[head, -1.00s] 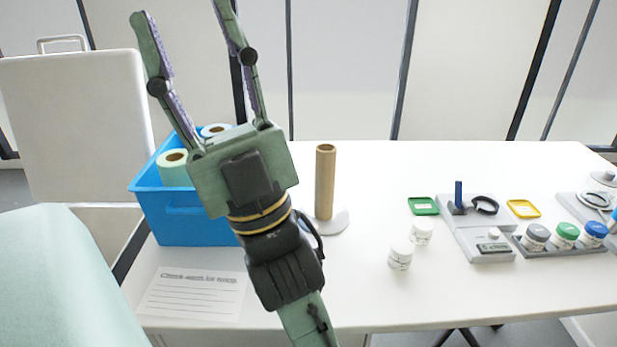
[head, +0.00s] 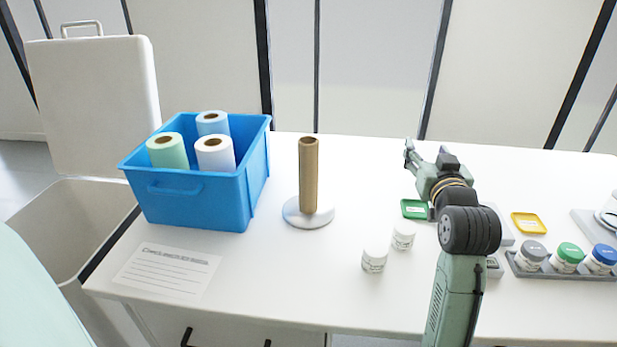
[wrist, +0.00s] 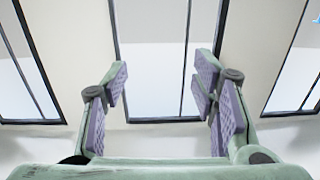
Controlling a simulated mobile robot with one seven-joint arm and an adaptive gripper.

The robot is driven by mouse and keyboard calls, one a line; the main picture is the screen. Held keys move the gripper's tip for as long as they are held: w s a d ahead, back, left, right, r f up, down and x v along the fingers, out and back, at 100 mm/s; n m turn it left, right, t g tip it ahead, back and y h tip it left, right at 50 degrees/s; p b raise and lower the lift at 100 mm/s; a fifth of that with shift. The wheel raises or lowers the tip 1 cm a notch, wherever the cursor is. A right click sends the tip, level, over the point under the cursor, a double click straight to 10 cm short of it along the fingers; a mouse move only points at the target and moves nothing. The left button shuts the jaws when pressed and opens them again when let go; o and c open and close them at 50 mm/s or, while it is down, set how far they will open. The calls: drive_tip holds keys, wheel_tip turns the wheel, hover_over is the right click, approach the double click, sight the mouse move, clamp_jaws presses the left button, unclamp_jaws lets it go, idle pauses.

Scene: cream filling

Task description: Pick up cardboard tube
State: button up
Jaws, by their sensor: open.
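A blue crate (head: 195,205) with several rolls stands left of the tube. Two white jars (head: 375,261) stand at front right of it. A green tray (head: 414,209), a yellow tray (head: 529,223) and a rack of capped jars (head: 565,271) are at right. A paper (head: 168,270) lies front left.

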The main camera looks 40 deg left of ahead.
drive_tip(key=s+a+n+g+y, duration=0.3)
drive_tip(key=s+a+n+g, duration=0.15)
drive_tip(key=a, duration=0.45)
drive_tip(key=n+g, duration=0.4)
drive_tip(key=g, duration=0.3)
approach(315, 160)
drive_tip(key=shift+t, duration=0.25)
drive_tip(key=x, duration=0.5)
drive_tip(key=shift+w+a, duration=0.1)
drive_tip(key=shift+w, duration=0.1)
drive_tip(key=x, duration=0.1)
drive_tip(key=p+x, duration=0.1)
drive_tip(key=x, duration=0.2)
drive_tip(key=shift+s+a+f, duration=0.2)
drive_tip(key=shift+s+a, duration=0.05)
drive_tip(key=shift+a, duration=0.1)
drive_tip(key=shift+p+x, duration=1)
drive_tip(key=shift+x, duration=2.1)
drive_tip(key=shift+c, duration=0.2)
